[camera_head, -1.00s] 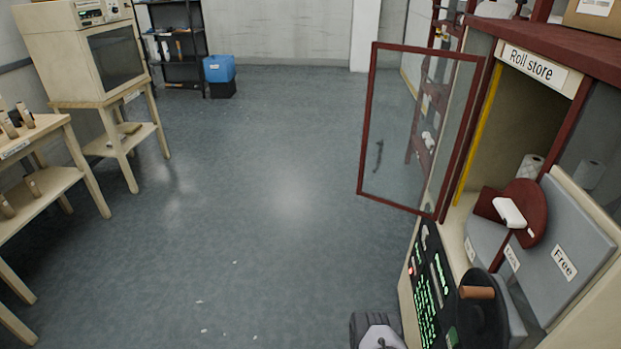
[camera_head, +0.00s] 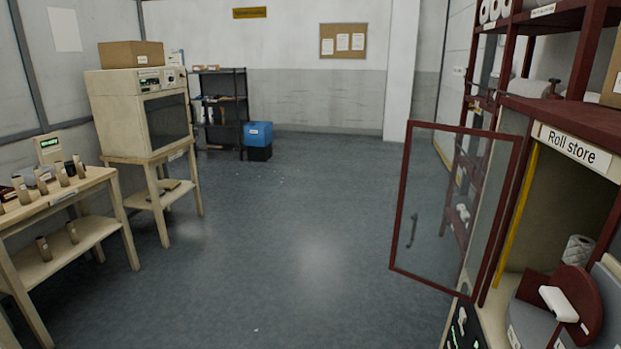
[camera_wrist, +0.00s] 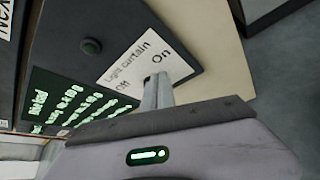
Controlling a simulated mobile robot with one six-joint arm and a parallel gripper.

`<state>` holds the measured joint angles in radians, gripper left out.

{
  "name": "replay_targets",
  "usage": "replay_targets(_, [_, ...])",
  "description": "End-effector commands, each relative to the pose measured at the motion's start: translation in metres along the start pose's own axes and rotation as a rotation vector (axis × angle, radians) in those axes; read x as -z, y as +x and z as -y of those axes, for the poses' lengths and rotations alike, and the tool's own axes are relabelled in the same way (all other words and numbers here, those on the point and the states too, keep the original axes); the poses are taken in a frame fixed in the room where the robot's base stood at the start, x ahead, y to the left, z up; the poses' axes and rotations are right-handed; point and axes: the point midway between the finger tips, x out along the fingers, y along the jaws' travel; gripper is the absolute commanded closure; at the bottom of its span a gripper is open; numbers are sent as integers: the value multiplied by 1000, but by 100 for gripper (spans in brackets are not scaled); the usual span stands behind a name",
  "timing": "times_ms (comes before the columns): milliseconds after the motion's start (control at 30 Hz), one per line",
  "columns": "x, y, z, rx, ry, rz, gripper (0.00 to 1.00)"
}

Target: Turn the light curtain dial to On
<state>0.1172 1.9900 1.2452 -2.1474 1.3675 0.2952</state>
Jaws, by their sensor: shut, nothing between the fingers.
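In the wrist view a white label (camera_wrist: 148,57) reads "Light curtain", with "Off" at its lower left and "On" at its right. It sits on a dark panel. My gripper (camera_wrist: 157,88) is shut with nothing held, its fingertips over the label between the two words. The dial itself cannot be made out; the fingers and wrist hide that spot. In the head view my gripper is out of sight, and only a corner of the dark control panel (camera_head: 462,325) shows at the lower right.
A round dark knob (camera_wrist: 91,46) and green lit text (camera_wrist: 75,103) are left of the label. In the head view a red-framed glass door (camera_head: 450,205) stands open at the "Roll store" (camera_head: 575,148). A red disc with a white handle (camera_head: 565,303) is below.

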Motion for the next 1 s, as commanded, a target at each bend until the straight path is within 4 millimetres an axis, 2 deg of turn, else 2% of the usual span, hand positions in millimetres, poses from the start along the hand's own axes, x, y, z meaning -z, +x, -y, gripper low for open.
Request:
replay_targets(67, [-5,-3,0,0,-1,0,100])
replay_targets(167, [-1,-7,0,-3,-1,-1,100])
replay_targets(500, [23,-52,1,-2,0,0,100])
replay_targets(800, [25,-55,1,0,1,1,100])
replay_targets(1000, [34,-60,-29,0,4,1,100])
